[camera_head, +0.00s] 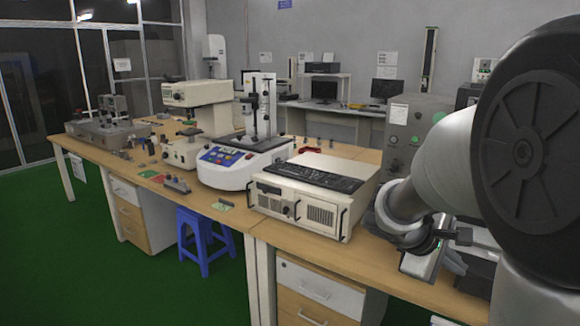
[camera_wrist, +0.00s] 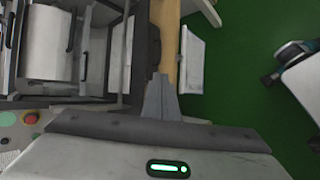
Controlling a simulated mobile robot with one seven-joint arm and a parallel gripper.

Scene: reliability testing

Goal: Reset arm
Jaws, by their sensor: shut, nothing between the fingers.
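My arm (camera_head: 450,165) fills the right side of the head view, bent down over the right end of the table. My gripper shows in the wrist view (camera_wrist: 161,98) as two grey fingers pressed together with nothing between them. The fingers are above the table's wooden edge (camera_wrist: 168,50), with the green floor to the right.
A grey control box (camera_head: 412,125) stands close behind my wrist. A white computer case with a keyboard (camera_head: 315,185) is to its left. Further left are a white tester (camera_head: 240,160) and a blue stool (camera_head: 205,240). Green floor (camera_head: 150,285) is open in front of the table.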

